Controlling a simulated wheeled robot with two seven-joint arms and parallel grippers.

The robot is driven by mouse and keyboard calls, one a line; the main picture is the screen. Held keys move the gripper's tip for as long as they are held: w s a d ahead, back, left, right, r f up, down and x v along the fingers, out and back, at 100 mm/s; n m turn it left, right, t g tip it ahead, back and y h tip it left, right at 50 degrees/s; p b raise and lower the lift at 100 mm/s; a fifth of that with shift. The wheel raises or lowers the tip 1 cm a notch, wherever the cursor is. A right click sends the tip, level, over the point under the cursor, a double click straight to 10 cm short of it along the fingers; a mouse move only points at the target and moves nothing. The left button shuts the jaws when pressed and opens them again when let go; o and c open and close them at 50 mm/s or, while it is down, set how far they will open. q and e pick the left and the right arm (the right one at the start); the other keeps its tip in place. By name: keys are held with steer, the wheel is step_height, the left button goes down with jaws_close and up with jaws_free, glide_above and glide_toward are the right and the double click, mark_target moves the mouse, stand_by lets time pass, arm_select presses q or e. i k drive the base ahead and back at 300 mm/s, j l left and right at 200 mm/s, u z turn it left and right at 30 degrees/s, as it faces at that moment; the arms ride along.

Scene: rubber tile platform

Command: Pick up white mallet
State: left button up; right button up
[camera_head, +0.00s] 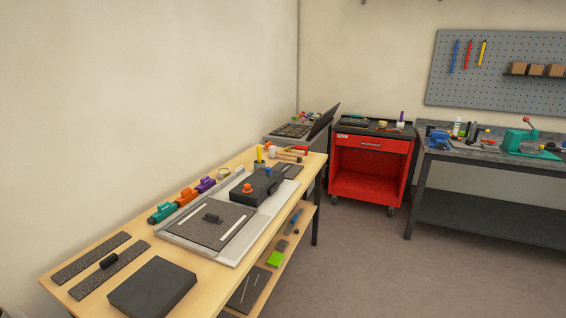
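What looks like the white mallet (272,152) lies at the far end of the wooden workbench (216,297), small in view. Its pale head is at the left and a light wooden handle seems to run to the right. A tool with a red end (300,149) lies close beside it, and I cannot tell exactly where the handles part. Neither of my grippers is in view.
A grey tray (230,256) with a dark textured tile covers the bench middle. A dark block (154,287) sits on the near end. Teal, orange and purple tools line the wall side. A red cabinet (371,168) stands beyond; the floor right of the bench is clear.

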mark_target(274, 152)
steer(key=i+l+u, duration=0.35)
steer(key=i+l, duration=0.3)
steer(key=i+l+u, duration=0.2)
steer(key=l, duration=0.25)
steer(key=i+l+u, duration=0.15)
steer(key=i+l, duration=0.15)
steer(key=l, duration=0.15)
steer(key=i+l+u, duration=0.2)
steer(key=l, duration=0.25)
